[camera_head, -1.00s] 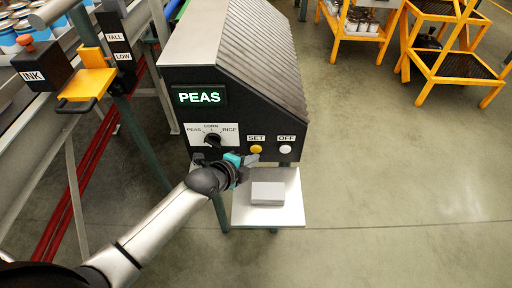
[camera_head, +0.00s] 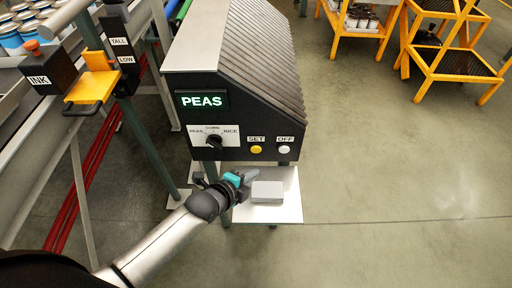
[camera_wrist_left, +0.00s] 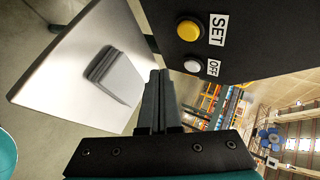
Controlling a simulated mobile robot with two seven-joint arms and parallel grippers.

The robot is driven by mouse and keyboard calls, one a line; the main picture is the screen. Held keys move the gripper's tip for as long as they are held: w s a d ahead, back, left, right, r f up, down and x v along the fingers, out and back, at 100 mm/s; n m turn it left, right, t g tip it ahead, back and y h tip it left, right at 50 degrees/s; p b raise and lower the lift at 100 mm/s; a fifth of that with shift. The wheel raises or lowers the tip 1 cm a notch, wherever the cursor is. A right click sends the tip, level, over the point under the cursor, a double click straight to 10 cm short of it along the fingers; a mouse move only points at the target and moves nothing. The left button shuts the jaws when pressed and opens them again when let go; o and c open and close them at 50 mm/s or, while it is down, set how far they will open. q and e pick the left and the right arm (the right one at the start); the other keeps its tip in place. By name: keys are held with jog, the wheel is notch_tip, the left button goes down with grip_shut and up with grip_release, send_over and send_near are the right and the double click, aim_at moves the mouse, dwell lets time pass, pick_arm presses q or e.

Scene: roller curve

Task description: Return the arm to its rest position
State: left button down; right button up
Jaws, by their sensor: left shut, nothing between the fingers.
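My left gripper (camera_head: 250,177) is shut and empty. In the head view it hangs in front of the black control box (camera_head: 262,120), below its front face and beside the grey block on the white shelf. In the left wrist view the closed fingers (camera_wrist_left: 158,100) point toward the box's lower edge, below the yellow SET button (camera_wrist_left: 188,30) and the white OFF button (camera_wrist_left: 192,66). The fingers appear apart from both buttons. The selector knob (camera_head: 214,141) sits among the PEAS, CORN and RICE labels. My right gripper is not in view.
A white shelf (camera_head: 286,210) carries a grey block (camera_head: 267,191) close to the gripper. Yellow racks (camera_head: 455,62) stand at the back right. Open floor lies to the right.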

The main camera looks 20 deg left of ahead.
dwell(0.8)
pick_arm(q)
jog(key=s+a+r+n+g+y, duration=0.2)
jog(key=s+r+n+g, duration=0.2)
jog(key=s+n, duration=0.55)
jog(key=s+a+r+n+g+y, duration=0.1)
jog(key=s+r+n+g, duration=0.2)
jog(key=s+n, duration=0.7)
jog(key=s+f+m+g, duration=0.2)
jog(key=s+f, duration=0.1)
jog(key=f, duration=1.9)
jog(key=s+a+f+g, duration=0.1)
jog(key=s+a+f, duration=0.1)
jog(key=s+f, duration=1.1)
jog(key=shift+s+a+f+y, duration=0.3)
jog(key=shift+s+a, duration=0.1)
jog(key=shift+s, duration=0.8)
